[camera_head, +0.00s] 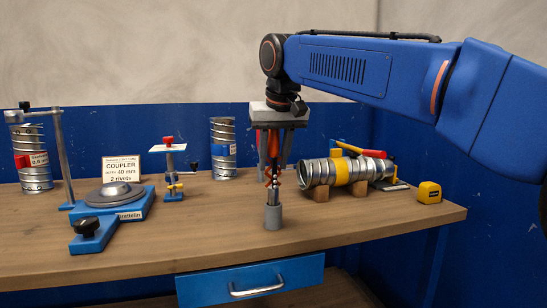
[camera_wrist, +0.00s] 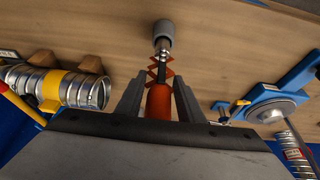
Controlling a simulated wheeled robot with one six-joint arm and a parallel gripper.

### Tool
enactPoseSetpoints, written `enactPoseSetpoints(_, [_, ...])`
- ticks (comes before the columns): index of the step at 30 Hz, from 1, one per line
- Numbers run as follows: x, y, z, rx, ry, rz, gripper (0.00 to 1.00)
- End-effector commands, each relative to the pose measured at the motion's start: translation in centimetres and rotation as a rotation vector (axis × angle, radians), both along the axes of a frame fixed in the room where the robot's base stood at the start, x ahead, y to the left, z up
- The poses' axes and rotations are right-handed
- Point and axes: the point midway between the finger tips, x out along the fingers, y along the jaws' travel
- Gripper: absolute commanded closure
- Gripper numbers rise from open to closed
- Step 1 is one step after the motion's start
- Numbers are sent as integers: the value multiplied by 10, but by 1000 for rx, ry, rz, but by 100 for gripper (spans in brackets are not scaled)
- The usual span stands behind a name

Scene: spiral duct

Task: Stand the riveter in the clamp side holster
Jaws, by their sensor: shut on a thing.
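My gripper (camera_head: 272,160) points down above the bench and is shut on the orange riveter (camera_wrist: 158,101). The riveter hangs upright with its crossed orange links and metal nose below the fingers. It also shows in the head view (camera_head: 268,177), partly hidden by the fingers. A grey cup-shaped holster (camera_head: 272,217) stands on the bench directly under it, and also shows in the wrist view (camera_wrist: 163,30). The nose overlaps the holster's mouth and appears to enter it; the depth is hidden. The blue clamp stand (camera_head: 125,206) is left of the holster.
A spiral duct with a yellow band (camera_head: 342,172) rests on wooden blocks to the right. A yellow tape measure (camera_head: 429,192) lies near the right edge. A small blue stand (camera_head: 173,170), a coupler sign (camera_head: 121,168) and upright ducts (camera_head: 223,145) are to the left. The front bench is clear.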

Motion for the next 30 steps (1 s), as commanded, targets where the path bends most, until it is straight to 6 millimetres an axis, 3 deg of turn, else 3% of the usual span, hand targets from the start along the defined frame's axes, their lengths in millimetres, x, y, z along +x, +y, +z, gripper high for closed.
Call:
enactPoseSetpoints(26, [0, 0, -17, 0, -1, 0, 100])
enactPoseSetpoints(27, [0, 0, -17, 0, -1, 0, 63])
enactPoseSetpoints(30, [0, 0, -17, 0, -1, 0, 44])
